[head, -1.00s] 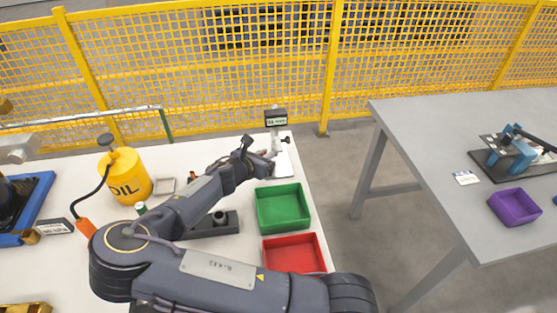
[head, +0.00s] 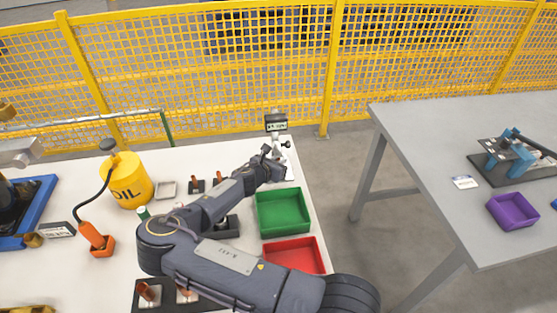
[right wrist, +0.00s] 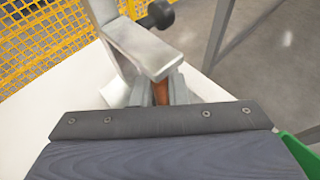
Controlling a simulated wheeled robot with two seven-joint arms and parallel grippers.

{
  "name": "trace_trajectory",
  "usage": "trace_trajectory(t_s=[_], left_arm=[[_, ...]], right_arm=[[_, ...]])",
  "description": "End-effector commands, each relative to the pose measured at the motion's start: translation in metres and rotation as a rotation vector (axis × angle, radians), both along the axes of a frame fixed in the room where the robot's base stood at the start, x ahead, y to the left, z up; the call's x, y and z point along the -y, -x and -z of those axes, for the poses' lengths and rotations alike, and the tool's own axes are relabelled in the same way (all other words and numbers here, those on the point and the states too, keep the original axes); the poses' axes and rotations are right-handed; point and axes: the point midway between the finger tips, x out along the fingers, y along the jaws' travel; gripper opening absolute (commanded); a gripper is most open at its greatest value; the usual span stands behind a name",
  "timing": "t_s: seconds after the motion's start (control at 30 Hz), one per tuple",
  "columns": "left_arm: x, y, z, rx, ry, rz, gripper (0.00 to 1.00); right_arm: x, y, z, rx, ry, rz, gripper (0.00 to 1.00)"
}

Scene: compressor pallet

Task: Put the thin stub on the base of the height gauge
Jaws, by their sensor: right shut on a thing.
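The height gauge (head: 276,125) stands at the far right corner of the white table, with a small display on top. Its pale base (head: 288,171) is partly hidden behind my right gripper (head: 274,164). In the right wrist view the gauge's silver measuring arm (right wrist: 150,50) crosses just in front of my right gripper (right wrist: 162,94). The gripper is shut on a copper-coloured stub (right wrist: 161,90), which shows between the fingers beneath that arm. The stub's lower end is hidden, so I cannot tell whether it touches the base.
A green bin (head: 283,211) and a red bin (head: 296,256) sit near the table's right edge. A yellow oil can (head: 130,182) and a black holder with copper pieces (head: 147,293) stand left. A separate grey table (head: 430,135) is across a floor gap.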

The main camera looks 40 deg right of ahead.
Motion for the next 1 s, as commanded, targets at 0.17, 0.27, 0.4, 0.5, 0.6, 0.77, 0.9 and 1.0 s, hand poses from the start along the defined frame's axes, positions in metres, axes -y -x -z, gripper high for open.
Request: trace_trajectory(t_s=[0.17,0.27,0.4,0.5,0.6,0.77,0.9,1.0], left_arm=[[0.000,0.000,0.000,0.000,0.000,0.000,0.36],[0.000,0.000,0.000,0.000,0.000,0.000,0.36],[0.000,0.000,0.002,0.000,0.000,0.000,0.36],[0.000,0.000,0.002,0.000,0.000,0.000,0.36],[0.000,0.000,0.002,0.000,0.000,0.000,0.36],[0.000,0.000,0.002,0.000,0.000,0.000,0.36],[0.000,0.000,-0.001,0.000,0.000,0.000,0.36],[0.000,0.000,0.002,0.000,0.000,0.000,0.36]], right_arm=[[0.000,0.000,0.000,0.004,0.001,0.000,0.00],[0.000,0.000,0.001,0.002,0.001,0.001,0.00],[0.000,0.000,0.003,0.002,0.000,-0.001,0.19],[0.000,0.000,0.003,0.001,0.001,0.000,0.32],[0.000,0.000,0.003,0.002,0.000,0.001,0.35],[0.000,0.000,0.003,0.002,0.000,0.001,0.35],[-0.003,0.000,-0.002,0.004,0.000,-0.001,0.35],[-0.016,0.004,-0.006,0.004,0.000,-0.003,0.35]])
